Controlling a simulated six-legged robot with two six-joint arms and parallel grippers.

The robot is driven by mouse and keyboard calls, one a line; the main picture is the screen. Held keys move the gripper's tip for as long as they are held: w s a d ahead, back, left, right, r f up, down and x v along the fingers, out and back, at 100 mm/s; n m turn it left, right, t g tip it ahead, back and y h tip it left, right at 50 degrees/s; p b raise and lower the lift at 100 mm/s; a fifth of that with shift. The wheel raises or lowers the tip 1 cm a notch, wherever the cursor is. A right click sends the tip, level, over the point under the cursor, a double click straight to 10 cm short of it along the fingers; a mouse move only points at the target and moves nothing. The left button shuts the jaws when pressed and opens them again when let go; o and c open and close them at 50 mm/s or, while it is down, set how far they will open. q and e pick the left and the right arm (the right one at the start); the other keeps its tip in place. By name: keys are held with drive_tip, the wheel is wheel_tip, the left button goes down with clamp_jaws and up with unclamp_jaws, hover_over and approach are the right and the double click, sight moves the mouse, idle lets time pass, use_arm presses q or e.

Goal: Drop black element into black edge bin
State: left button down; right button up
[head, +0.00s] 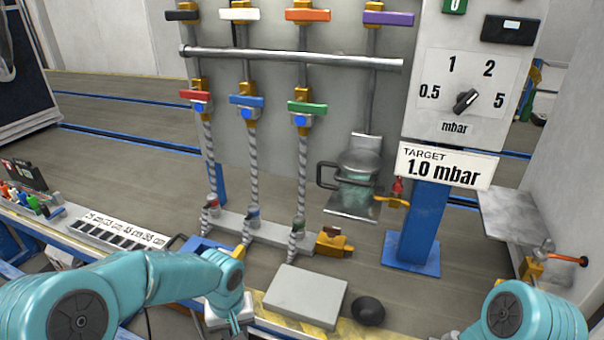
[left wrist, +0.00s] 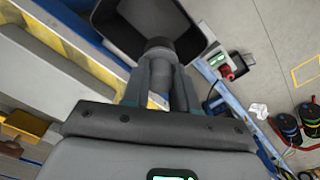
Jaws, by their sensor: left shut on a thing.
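My left gripper (left wrist: 161,70) is shut on a dark, round-ended black element (left wrist: 159,45) in the left wrist view. Beyond the fingertips is the black edge bin (left wrist: 112,22), an open dark box seen from above. The element overlaps the bin's opening in this view; I cannot tell how high above it or how far inside it is. In the head view my left arm reaches in from the lower left to the front edge, and the fingertips and bin are not clearly seen. My right gripper is out of view; only part of its arm shows at the lower right.
A grey box (head: 305,297) and a black rounded object (head: 368,311) sit on the front ledge. Behind stand hoses with coloured valves and a pressure panel (head: 465,95). In the left wrist view, black reels (left wrist: 286,127) and a red item (left wrist: 226,72) lie on the floor.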

use_arm(q)
drive_tip(key=shift+s+a+f+b, duration=0.15)
drive_tip(key=shift+f+b, duration=0.4)
drive_tip(key=shift+f, duration=0.4)
drive_tip(key=shift+s+f+b, duration=0.1)
drive_tip(key=shift+f+b, duration=0.45)
drive_tip(key=shift+f, duration=0.4)
wheel_tip(320, 180, down, 5)
drive_tip(key=b, duration=0.3)
drive_tip(key=shift+w, duration=0.1)
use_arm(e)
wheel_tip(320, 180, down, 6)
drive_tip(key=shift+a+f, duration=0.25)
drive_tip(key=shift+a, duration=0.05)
use_arm(q)
drive_tip(key=shift+r, duration=0.1)
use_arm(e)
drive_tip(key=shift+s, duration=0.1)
use_arm(q)
drive_tip(key=c, duration=0.8)
unclamp_jaws()
wheel_tip(320, 180, up, 16)
drive_tip(key=p, duration=0.4)
drive_tip(key=shift+r+p, duration=0.2)
drive_tip(key=shift+p, duration=0.15)
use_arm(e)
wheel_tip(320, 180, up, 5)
